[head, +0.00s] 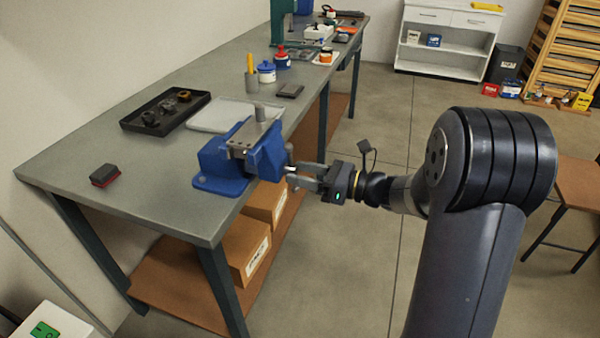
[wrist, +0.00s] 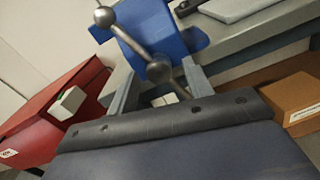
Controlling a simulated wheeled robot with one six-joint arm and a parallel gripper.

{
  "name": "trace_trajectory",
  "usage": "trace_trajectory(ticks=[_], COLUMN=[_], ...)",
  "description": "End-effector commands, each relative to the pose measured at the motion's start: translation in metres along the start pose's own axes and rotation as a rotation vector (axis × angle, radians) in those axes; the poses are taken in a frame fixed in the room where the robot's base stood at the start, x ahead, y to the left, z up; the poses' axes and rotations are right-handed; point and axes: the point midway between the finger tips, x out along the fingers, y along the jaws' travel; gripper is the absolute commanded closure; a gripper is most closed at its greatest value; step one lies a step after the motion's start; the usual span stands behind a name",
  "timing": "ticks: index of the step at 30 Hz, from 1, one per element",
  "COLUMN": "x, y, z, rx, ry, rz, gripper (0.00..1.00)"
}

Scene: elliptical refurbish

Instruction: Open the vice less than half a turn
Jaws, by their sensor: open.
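The blue vice (head: 238,160) is mounted at the front edge of the grey workbench (head: 75,170).
A black tray (head: 165,112) with dark parts and a pale tray (head: 205,117) lie behind the vice. A red-black block (head: 104,175) lies at left. Cardboard boxes (head: 250,250) sit on the lower shelf. A red cabinet (wrist: 50,110) shows at left in the wrist view.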

Motion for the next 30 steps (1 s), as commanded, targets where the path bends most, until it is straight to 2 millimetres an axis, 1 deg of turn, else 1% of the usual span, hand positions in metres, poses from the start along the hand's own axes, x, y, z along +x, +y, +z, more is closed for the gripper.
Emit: trace_trajectory(ticks=[1,4,12,27,30], x=[0.0042,0.0079,0.0087,0.0085,0.0085], y=[0.0005,0.0001,0.0,0.0001,0.0002], z=[-0.0003,-0.0004,-0.0003,-0.0002,-0.0002], rx=[0.0,0.0,0.0,0.0,0.0], ry=[0.0,0.001,0.001,0.001,0.001], rz=[0.002,0.0,-0.001,0.0,0.0], gripper=[0.52,0.52,0.52,0.93,1.0])
